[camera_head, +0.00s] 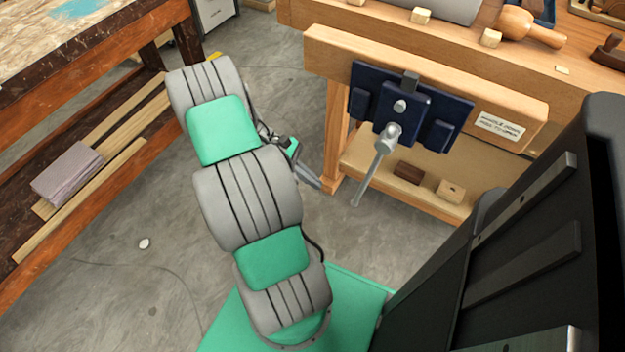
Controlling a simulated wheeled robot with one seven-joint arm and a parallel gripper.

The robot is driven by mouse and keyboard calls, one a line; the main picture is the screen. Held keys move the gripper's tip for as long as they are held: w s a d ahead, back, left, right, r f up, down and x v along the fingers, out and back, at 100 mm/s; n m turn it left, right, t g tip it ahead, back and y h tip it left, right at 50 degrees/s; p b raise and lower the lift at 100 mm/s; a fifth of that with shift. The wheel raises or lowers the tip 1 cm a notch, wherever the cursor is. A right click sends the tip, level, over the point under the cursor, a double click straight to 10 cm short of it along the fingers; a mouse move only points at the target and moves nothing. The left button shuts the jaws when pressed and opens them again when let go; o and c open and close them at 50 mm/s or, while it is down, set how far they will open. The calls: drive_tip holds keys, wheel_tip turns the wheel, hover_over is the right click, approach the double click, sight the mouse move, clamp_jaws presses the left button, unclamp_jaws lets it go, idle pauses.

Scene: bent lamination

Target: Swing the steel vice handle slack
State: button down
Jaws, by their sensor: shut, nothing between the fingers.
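The dark blue vice (408,108) is mounted on the front of the wooden workbench. Its steel handle (372,174) hangs from the hub below the front plate, slanting down and slightly left, with its lower end free. My gripper (318,186) is left of the handle, apart from it, near the bench leg. Its fingers appear together and hold nothing. Part of the gripper and wrist is hidden behind my arm.
A small label (500,125) is on the bench front, right of the vice. Wood blocks (450,190) lie on the bench's lower shelf. A mallet (528,28) lies on top. Another worktable (90,60) stands at left. Open concrete floor lies between.

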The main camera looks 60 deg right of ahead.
drive_tip(key=s+f+b, duration=0.2)
drive_tip(key=s+f, duration=0.1)
drive_tip(key=s, duration=0.5)
drive_tip(key=shift+s+d+f, duration=0.15)
drive_tip(key=shift+d+f, duration=0.15)
drive_tip(key=shift+d, duration=0.05)
